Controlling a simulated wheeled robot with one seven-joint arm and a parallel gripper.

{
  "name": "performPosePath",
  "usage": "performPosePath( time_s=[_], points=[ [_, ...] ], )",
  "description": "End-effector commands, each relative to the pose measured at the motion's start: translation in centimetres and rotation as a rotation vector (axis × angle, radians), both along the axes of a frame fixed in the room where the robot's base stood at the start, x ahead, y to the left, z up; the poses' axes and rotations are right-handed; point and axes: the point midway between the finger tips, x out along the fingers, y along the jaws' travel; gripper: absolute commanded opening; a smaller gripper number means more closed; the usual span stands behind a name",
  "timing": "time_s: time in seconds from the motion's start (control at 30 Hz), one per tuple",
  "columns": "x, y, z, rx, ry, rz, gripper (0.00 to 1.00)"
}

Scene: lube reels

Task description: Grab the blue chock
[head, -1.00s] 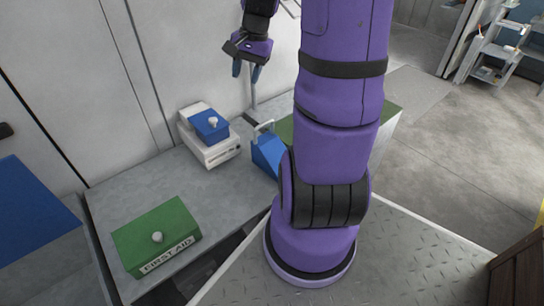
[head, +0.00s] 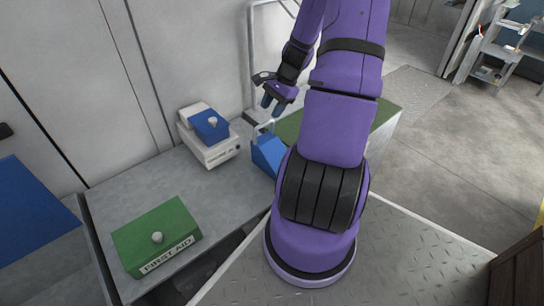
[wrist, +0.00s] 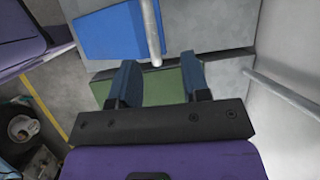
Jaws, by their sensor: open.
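The blue chock (head: 266,154) sits on the grey bench near its right end, with a light grey handle bar standing up from it. My arm hides its right side in the head view. In the wrist view the chock's blue face (wrist: 108,34) is at the top, and its handle (wrist: 152,32) runs down toward the space between the fingertips. My gripper (head: 271,104) is open and empty, fingers pointing down, just above the handle in the head view. The open fingers also show in the wrist view (wrist: 158,76), apart from the chock.
A white case with a blue lidded box (head: 210,126) stands left of the chock. A green first aid box (head: 157,238) is at the bench's front left. A green-topped block (head: 386,116) lies behind my arm. A grey rail (head: 251,60) rises near the wall.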

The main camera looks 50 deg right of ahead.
Motion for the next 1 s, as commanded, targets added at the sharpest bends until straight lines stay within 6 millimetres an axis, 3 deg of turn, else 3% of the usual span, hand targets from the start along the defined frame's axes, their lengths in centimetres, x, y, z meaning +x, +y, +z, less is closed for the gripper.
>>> performPosePath(
  time_s=[0.17, 0.53, 0.9, 1.0],
  points=[
    [0.1, 0.3, -0.8, 0.001, 0.000, 0.000, 0.43],
    [0.4, 1.4, -4.8, 0.002, 0.000, 0.002, 0.43],
    [0.7, 1.7, -5.5, -0.001, 0.000, 0.002, 0.43],
    [0.7, 1.7, -5.5, -0.001, 0.000, 0.002, 0.22]
  ],
)
